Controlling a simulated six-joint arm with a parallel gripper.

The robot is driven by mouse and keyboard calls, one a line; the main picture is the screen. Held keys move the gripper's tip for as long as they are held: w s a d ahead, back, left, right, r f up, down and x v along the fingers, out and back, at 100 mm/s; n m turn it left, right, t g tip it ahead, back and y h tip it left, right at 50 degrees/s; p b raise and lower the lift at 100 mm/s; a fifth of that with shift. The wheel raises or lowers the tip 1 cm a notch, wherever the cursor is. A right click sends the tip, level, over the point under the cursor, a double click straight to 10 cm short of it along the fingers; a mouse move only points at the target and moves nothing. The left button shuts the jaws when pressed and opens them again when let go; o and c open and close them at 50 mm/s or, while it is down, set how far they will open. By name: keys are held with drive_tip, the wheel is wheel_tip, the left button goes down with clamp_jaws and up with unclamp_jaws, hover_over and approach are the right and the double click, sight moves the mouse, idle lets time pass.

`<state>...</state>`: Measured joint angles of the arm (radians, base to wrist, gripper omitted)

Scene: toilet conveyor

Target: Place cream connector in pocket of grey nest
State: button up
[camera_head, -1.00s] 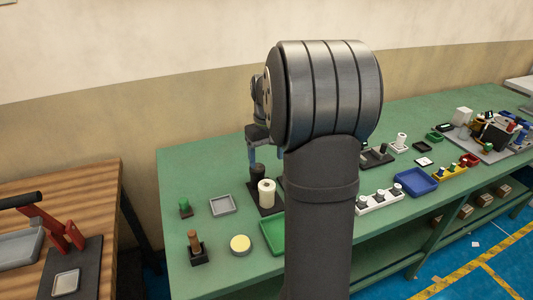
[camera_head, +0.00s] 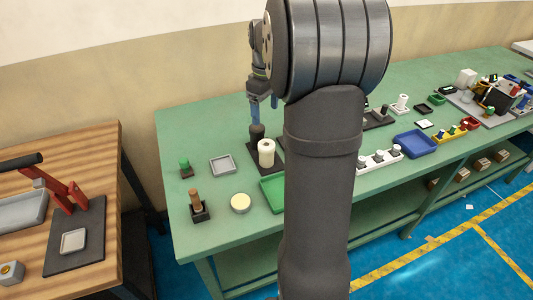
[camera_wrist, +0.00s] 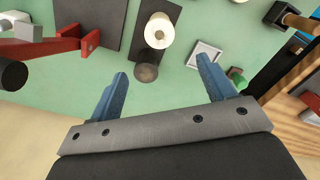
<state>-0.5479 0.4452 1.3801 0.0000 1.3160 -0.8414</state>
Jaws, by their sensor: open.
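A cream hollow cylinder (camera_head: 266,150) stands upright on a dark plate beside a dark round post (camera_head: 257,132); it also shows in the wrist view (camera_wrist: 160,30). A flat cream disc (camera_head: 240,203) lies nearer the front. I cannot tell which cream piece is the connector. A shallow grey square tray (camera_head: 222,165) lies left of the dark plate and shows in the wrist view (camera_wrist: 204,54); it may be the nest. My gripper (camera_wrist: 162,70) is open, its blue fingers pointing down above the dark post, with nothing visible between the tips. In the head view (camera_head: 255,118) my arm hides part of the bench.
A green post (camera_head: 185,168), a brown peg in a dark holder (camera_head: 198,208) and a green tray (camera_head: 272,192) surround the area. A red-levered device (camera_wrist: 50,45) stands to the left in the wrist view. A wooden bench (camera_head: 95,165) is at left.

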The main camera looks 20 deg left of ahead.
sight(266, 144)
drive_tip(key=shift+n, duration=0.6)
wheel_tip(266, 144, down, 17)
drive_tip(key=shift+d+f, duration=0.1)
drive_tip(key=c, duration=1.2)
drive_tip(key=shift+r, duration=0.25)
